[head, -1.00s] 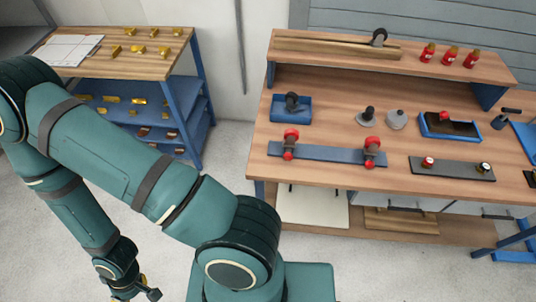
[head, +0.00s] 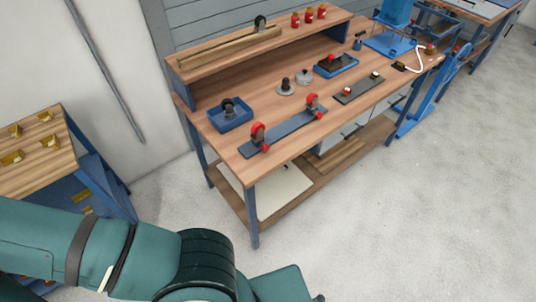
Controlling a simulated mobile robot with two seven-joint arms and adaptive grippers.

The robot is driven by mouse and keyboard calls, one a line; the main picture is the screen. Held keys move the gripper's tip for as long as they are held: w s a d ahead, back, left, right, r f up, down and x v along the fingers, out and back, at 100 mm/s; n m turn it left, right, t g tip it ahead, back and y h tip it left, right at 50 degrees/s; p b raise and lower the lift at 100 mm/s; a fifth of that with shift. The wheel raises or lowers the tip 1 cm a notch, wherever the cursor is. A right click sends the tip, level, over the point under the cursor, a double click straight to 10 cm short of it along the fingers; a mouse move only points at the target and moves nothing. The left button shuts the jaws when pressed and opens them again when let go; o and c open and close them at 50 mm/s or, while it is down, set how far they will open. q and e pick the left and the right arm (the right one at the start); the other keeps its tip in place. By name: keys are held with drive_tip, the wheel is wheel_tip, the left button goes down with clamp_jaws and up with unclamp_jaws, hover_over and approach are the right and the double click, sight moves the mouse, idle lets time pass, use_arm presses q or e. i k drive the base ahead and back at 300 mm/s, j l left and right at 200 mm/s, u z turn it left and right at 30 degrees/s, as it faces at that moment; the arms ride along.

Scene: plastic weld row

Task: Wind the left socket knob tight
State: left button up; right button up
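On the workbench (head: 225,165), a long blue-grey plate (head: 284,130) carries two red-and-black fixtures. The left fixture (head: 258,136) has a red round part on top and stands near the plate's left end. The right fixture (head: 313,104) looks alike and stands near the other end. A shorter dark plate (head: 358,90) behind to the right carries a small red knob (head: 348,91) and a dark knob with white (head: 375,75). I cannot tell which part is the left socket knob, nor how tight any is. My teal arm crosses the lower left, far from the fixtures. Neither gripper is in view.
A blue bin (head: 229,119) with a black wheel stands on the bench at left. Red bottles (head: 308,16) stand on the raised shelf. A side table (head: 35,175) with brass pieces is at left. The floor (head: 400,220) right of the bench's front is clear.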

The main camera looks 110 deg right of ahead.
sight(265, 146)
drive_tip(key=i+l+z, duration=0.15)
drive_tip(key=z, duration=0.3)
drive_tip(key=i+z, duration=0.4)
drive_tip(key=i+j+z, duration=0.1)
drive_tip(key=i+z, duration=0.15)
drive_tip(key=z, duration=0.2)
drive_tip(key=i+z, duration=0.45)
drive_tip(key=i+j+z, duration=0.2)
drive_tip(key=i+z, duration=0.35)
drive_tip(key=z, duration=1.5)
